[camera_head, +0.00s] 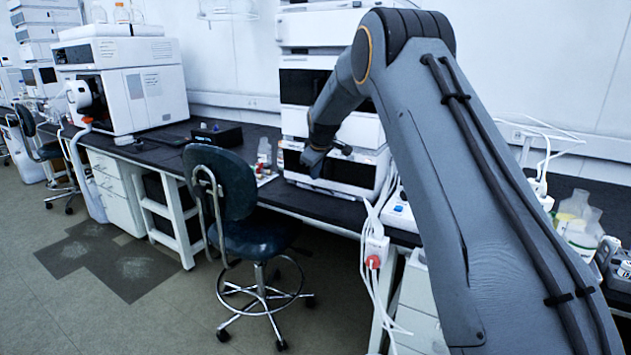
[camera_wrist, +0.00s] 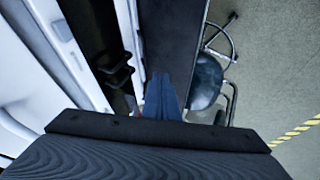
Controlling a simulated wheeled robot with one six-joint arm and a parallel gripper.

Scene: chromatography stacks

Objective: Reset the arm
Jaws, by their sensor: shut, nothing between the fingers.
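My arm reaches from the lower right of the head view up and over to the chromatography stack (camera_head: 335,90). My gripper (camera_head: 314,162) is at the front of the stack's lower modules, near a dark-fronted one. I cannot tell whether it touches the stack. In the wrist view my gripper (camera_wrist: 161,80) shows its fingers together, with nothing held between them. Behind the fingers lies the dark bench top (camera_wrist: 172,40), with the white and black stack front (camera_wrist: 85,40) to the left.
A dark blue swivel chair (camera_head: 222,185) stands before the bench; it also shows in the wrist view (camera_wrist: 206,80). White cables with a power strip (camera_head: 376,245) hang by the bench edge. Bottles (camera_head: 578,225) stand at the right. The floor at left is mostly open.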

